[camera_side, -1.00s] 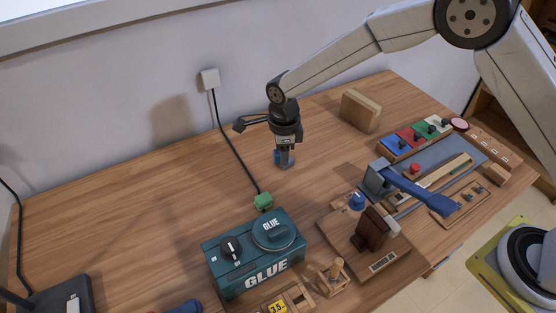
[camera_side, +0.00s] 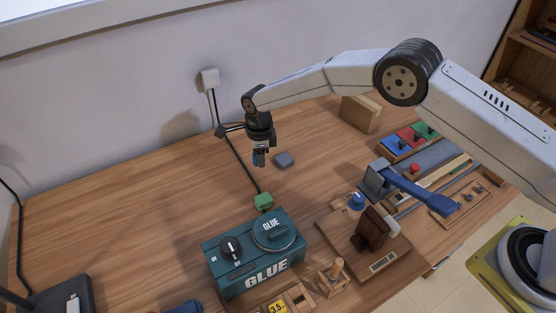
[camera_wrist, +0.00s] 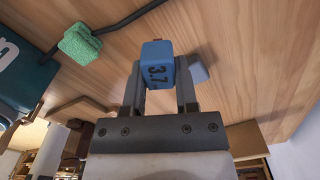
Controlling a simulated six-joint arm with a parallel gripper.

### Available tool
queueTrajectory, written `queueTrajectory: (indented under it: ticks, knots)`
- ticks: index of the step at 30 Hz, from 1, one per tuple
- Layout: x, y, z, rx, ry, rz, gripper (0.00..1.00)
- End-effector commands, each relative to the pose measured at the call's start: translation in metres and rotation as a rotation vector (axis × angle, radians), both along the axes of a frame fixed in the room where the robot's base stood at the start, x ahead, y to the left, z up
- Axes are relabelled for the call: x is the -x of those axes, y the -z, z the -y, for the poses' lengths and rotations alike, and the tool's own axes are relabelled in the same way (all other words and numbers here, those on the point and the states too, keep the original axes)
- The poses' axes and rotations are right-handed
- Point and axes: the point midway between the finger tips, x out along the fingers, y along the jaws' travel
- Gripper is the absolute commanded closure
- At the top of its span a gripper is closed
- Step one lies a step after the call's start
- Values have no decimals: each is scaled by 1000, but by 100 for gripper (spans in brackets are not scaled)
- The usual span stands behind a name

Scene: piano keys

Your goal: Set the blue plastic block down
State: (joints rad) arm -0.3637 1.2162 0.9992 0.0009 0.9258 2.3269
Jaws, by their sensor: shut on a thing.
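The blue plastic block (camera_wrist: 157,62), marked 3.7, is held between the two fingers of my gripper (camera_wrist: 160,85) in the wrist view. In the side view my gripper (camera_side: 260,156) points down and the blue block (camera_side: 259,160) shows at its fingertips, above the table. The gap between the block and the tabletop is hard to judge. My gripper is shut on it.
A grey-blue block (camera_side: 284,160) lies on the wooden table just right of my gripper. A black cable runs down behind to a green piece (camera_side: 263,201). The green glue box (camera_side: 254,254) stands in front.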

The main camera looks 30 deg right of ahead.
Motion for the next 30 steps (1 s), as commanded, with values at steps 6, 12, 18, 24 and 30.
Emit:
queueTrajectory:
  ticks: [6, 12, 18, 24, 30]
  knots:
    - [-5, 6, -1, 0, 0, 0, 100]
    - [-5, 6, -1, 0, 0, 0, 100]
    - [-8, 16, -2, 0, 0, -2, 100]
    - [-8, 37, -2, 0, 0, 0, 100]
    - [-8, 41, -2, 0, 0, 0, 100]
